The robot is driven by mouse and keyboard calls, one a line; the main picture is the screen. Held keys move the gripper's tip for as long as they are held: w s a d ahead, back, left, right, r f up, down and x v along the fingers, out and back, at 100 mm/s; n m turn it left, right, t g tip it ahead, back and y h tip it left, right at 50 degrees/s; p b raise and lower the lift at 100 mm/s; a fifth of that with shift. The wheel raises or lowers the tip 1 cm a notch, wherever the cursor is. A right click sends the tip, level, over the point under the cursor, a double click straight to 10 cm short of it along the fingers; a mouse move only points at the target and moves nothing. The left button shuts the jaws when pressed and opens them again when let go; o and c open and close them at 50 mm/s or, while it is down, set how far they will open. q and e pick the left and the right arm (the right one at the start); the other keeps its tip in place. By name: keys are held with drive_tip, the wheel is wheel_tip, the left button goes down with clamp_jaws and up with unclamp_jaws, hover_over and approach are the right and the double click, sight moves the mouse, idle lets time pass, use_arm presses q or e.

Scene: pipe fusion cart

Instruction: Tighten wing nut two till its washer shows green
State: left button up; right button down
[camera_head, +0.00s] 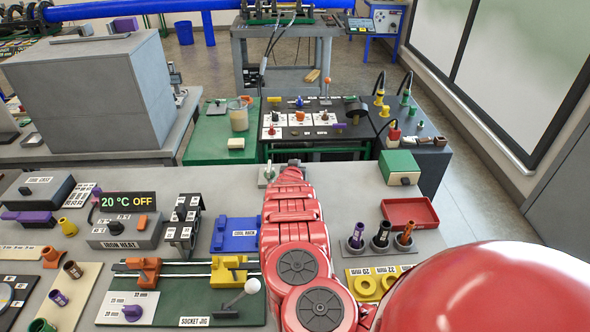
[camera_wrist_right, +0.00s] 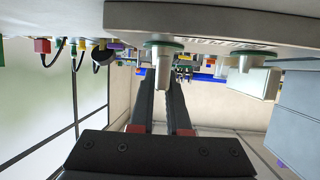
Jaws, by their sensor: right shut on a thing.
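My right gripper (camera_wrist_right: 162,103) reaches the far edge of the grey bench and is shut on a pale wing nut (camera_wrist_right: 160,58). A green washer (camera_wrist_right: 164,44) shows at the base of this nut, against the bench. A second pale wing nut (camera_wrist_right: 244,63) stands apart to the right in the wrist view, also with a green washer (camera_wrist_right: 254,52). It also shows in the head view (camera_head: 268,174), just left of my right gripper (camera_head: 293,164). My arm hides the held nut in the head view. I cannot read any number on either nut. My left gripper is out of view.
The bench (camera_head: 225,180) carries a socket jig (camera_head: 190,300), a blue cool rack (camera_head: 236,236), an iron heat box (camera_head: 125,232) and a red tray (camera_head: 409,213).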

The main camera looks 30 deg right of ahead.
drive_tip(key=shift+s+f, duration=0.25)
drive_tip(key=shift+f, duration=0.05)
drive_tip(key=c, duration=1.1)
unclamp_jaws()
drive_tip(key=shift+c, duration=0.2)
drive_tip(key=shift+o, duration=1.3)
drive_tip(key=shift+s+a+r, duration=0.1)
drive_tip(key=shift+r, duration=0.05)
